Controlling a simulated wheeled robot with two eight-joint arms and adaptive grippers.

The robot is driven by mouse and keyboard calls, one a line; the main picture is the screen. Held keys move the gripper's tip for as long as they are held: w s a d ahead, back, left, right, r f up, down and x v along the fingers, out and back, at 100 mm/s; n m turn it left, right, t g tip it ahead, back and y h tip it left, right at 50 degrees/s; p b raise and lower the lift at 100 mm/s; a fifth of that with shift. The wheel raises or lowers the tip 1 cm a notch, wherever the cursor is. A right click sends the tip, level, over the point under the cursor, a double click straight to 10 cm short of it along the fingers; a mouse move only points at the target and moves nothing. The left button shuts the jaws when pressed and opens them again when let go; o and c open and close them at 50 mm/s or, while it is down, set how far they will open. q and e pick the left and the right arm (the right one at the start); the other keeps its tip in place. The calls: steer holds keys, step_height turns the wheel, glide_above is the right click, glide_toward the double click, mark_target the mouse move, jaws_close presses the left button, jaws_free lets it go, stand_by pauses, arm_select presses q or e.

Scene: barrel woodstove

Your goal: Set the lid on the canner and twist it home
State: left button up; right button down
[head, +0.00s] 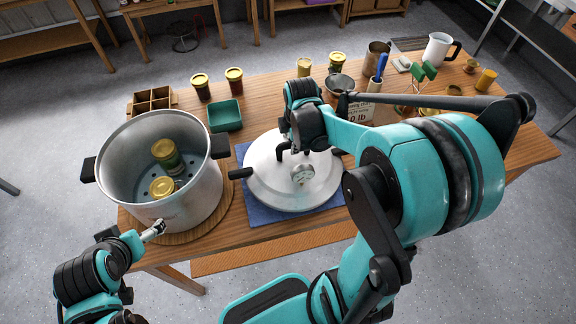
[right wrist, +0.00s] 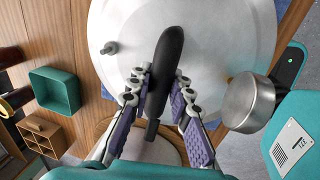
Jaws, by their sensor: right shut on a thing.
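The big silver canner (head: 136,205) stands open on a round wooden board at the table's left, with black side handles. Gold-lidded jars (head: 165,150) stand inside it. The domed silver lid (head: 262,188) is over a blue cloth to its right, with a gauge (head: 303,174) and black handles. It fills much of the right wrist view (right wrist: 220,40). My right gripper (right wrist: 162,82) is shut on the black lid handle (right wrist: 168,60), one finger on each side; in the head view my wrist mostly hides it. My left gripper (head: 154,230) is close to the canner's front wall; its opening is unclear.
The blue cloth (head: 250,211) lies beside the round board (head: 208,224). A green box (head: 225,116), a wooden divided crate (head: 152,101) and jars (head: 234,80) stand behind. Mugs, a white pitcher (head: 438,48) and tools crowd the right rear.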

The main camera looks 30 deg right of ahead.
steer(key=shift+r+p, duration=1.65)
steer(key=shift+r, duration=0.6)
steer(key=shift+f, duration=0.15)
